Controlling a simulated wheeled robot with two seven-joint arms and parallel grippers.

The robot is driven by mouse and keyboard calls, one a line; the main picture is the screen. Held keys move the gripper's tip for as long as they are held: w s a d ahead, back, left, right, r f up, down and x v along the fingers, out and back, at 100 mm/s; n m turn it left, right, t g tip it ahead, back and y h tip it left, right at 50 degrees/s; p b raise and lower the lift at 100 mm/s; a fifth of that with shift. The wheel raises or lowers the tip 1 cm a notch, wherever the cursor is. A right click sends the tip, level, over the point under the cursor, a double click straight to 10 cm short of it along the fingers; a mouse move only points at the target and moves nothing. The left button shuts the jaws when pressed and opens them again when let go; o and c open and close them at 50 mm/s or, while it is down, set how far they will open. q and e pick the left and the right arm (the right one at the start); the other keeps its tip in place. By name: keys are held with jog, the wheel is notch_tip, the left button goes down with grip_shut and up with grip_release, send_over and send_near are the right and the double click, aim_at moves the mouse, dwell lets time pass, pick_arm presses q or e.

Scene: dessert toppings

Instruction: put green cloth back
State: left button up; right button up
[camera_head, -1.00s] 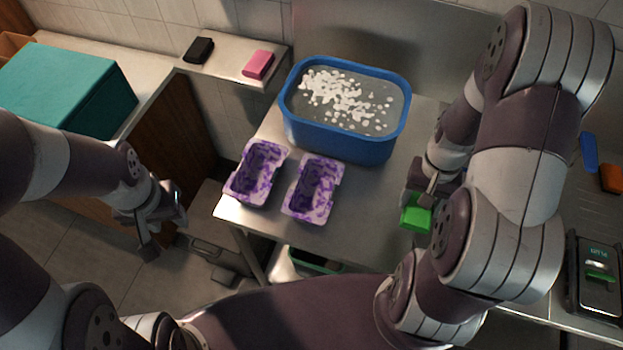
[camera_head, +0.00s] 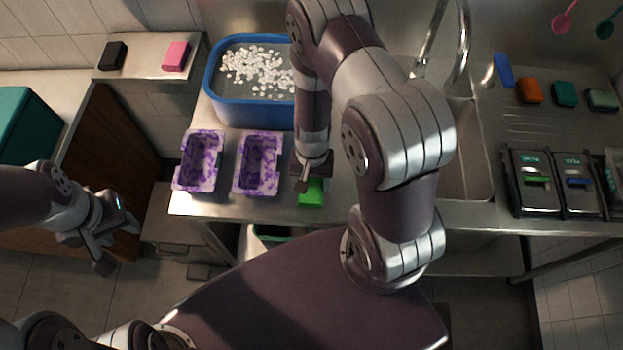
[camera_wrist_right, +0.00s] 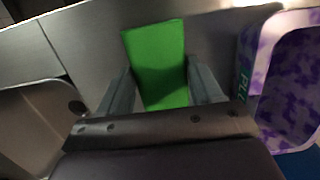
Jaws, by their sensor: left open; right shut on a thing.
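The bright green cloth (camera_head: 311,192) is in my right gripper (camera_head: 308,178), low over the steel counter to the right of two purple-stained trays. In the right wrist view the green cloth (camera_wrist_right: 158,62) stands between the two fingers of my right gripper (camera_wrist_right: 160,85), which is shut on it. I cannot tell whether the cloth touches the counter. My left gripper (camera_head: 118,245) is open and empty at the left, away from the counter, over the floor.
Two purple-stained trays (camera_head: 188,184) (camera_head: 246,188) stand left of the cloth. A blue tub (camera_head: 250,114) with white bits in water is behind. A sink (camera_head: 470,150), faucet (camera_head: 463,50), coloured blocks (camera_head: 530,90) and labelled holders (camera_head: 535,205) are right. Pink (camera_head: 176,56) and black (camera_head: 113,55) blocks lie on a ledge.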

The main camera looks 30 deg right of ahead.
jog(key=shift+w+f, duration=0.1)
jog(key=shift+f, duration=0.1)
jog(key=o, duration=1)
jog(key=shift+f, duration=0.1)
